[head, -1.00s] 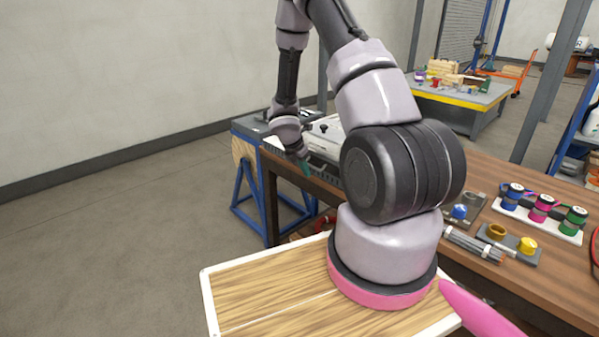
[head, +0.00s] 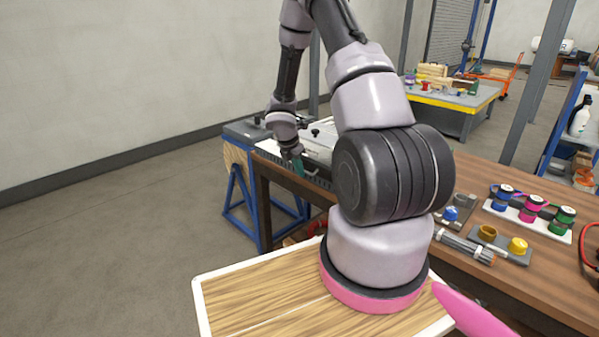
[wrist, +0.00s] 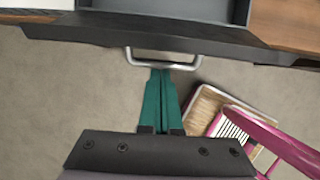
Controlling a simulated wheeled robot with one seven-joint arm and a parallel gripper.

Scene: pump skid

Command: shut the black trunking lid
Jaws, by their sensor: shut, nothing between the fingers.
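The black trunking lid (wrist: 180,33) shows in the wrist view as a dark panel along the bench's front edge, with a silver bar handle (wrist: 163,63) on its near side. Behind it is a grey open channel (wrist: 165,8), so the lid looks open. My gripper (wrist: 166,72) has teal fingers shut together and empty. Their tips appear at the handle's bar; I cannot tell whether they touch it. In the head view my gripper (head: 299,167) is at the bench's front edge, beside a dark slotted strip (head: 318,181). My arm hides part of the trunking there.
The floor (head: 130,240) left of the bench is clear.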

